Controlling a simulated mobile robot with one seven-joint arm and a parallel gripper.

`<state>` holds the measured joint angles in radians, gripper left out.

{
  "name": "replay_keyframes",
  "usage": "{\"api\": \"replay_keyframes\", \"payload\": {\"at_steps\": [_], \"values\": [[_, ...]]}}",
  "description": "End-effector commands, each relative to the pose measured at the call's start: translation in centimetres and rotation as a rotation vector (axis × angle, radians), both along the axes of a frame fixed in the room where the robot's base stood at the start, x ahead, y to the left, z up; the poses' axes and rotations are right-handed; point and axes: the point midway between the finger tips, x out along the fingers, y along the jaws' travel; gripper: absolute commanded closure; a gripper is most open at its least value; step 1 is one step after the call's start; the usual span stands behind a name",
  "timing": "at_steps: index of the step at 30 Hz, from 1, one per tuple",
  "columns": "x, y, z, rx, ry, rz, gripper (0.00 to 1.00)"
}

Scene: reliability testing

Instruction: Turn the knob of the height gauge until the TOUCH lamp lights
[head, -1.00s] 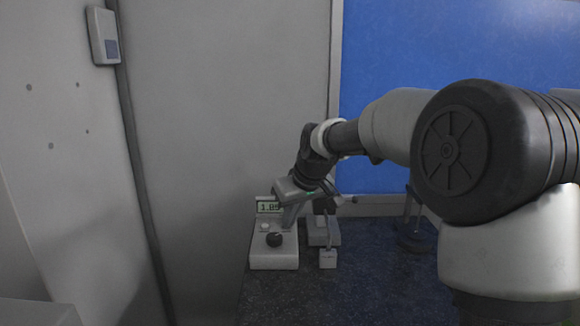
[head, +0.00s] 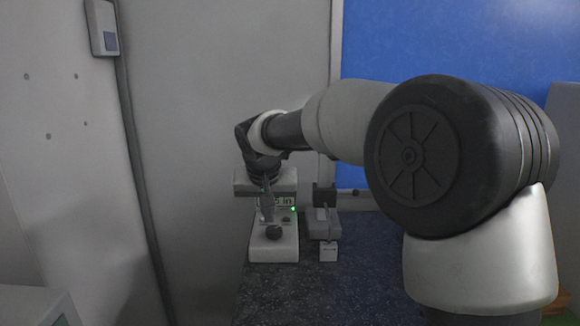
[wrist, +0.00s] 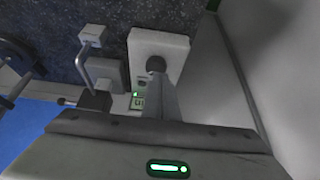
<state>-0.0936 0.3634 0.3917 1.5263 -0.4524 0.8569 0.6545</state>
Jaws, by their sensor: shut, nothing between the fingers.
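The height gauge (head: 261,252) is a pale box standing on the dark speckled bench. Its black knob (head: 273,233) is on top, and it also shows in the wrist view (wrist: 156,64). The display (head: 283,201) is partly hidden by my gripper; "5 in" is readable. A small green light (head: 293,209) glows beside it, also in the wrist view (wrist: 135,94); I cannot read its label. My gripper (head: 268,220) is shut and empty, pointing down, tips close to the knob; I cannot tell if they touch it.
Right of the gauge is a grey unit (head: 320,228) with a thin bent rod, and a small pale block (head: 328,254) in front. A grey wall stands close on the left. The bench in front is clear. A blue panel (head: 460,40) is behind.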

Motion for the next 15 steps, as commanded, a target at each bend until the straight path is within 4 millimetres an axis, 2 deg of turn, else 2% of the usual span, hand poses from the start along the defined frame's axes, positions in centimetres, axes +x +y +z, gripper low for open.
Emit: {"api": "replay_keyframes", "payload": {"at_steps": [1,9,15], "values": [[0.0,0.0,-1.0,0.000,0.001,0.000,1.00],[0.0,0.0,-4.6,0.000,0.000,0.002,1.00],[0.0,0.0,-5.9,0.000,0.001,0.001,1.00]]}}
